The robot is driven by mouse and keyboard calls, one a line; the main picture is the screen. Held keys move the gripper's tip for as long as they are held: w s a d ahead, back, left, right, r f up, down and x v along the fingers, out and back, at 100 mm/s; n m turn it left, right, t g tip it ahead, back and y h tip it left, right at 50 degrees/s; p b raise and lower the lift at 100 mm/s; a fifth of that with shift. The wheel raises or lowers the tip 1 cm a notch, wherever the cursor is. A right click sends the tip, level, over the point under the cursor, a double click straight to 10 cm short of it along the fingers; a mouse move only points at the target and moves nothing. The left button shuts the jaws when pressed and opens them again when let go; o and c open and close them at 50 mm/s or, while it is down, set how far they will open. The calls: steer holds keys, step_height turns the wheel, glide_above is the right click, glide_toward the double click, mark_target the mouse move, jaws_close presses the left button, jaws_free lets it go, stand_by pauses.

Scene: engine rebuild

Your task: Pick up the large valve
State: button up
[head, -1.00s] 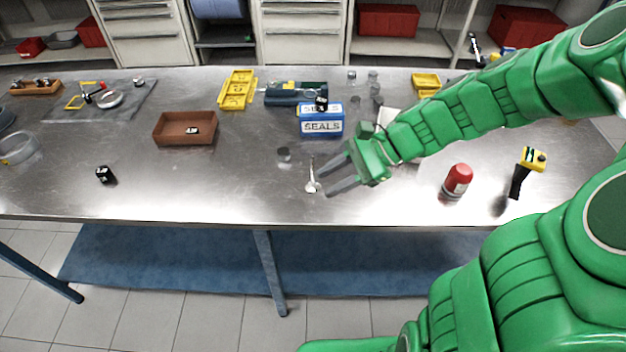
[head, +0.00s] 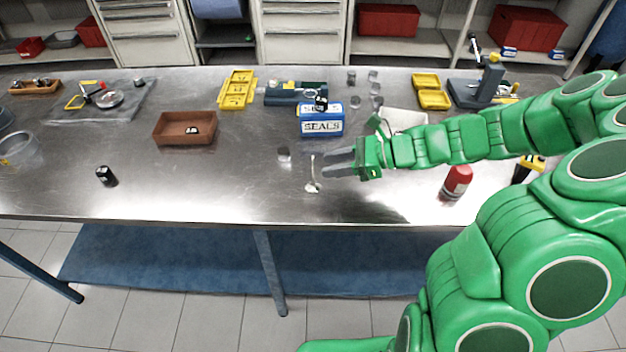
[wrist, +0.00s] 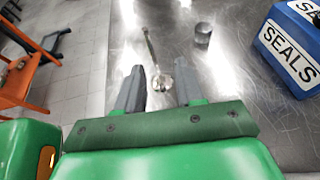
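The large valve (head: 312,186) lies on the steel bench near its front edge, its round head toward the front and its thin stem pointing back. In the wrist view the valve (wrist: 161,79) shows with its head near the gap between the fingertips and its stem reaching away. My gripper (head: 325,163) is open and empty, just right of the valve's stem in the head view. In the wrist view my gripper (wrist: 156,78) has its two grey fingers spread. I cannot tell its exact height above the bench.
A small grey cylinder (head: 284,154) stands left of the valve. The blue SEALS box (head: 322,127) is behind it. A red can (head: 457,181) stands to the right. The bench front is mostly clear.

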mark_target(313, 183)
steer(key=shift+s+x, duration=0.2)
steer(key=shift+x, duration=1.15)
steer(key=shift+s+x, duration=0.2)
steer(key=shift+x, duration=1.2)
steer(key=shift+r, duration=0.15)
steer(key=shift+c, duration=0.3)
jaws_close()
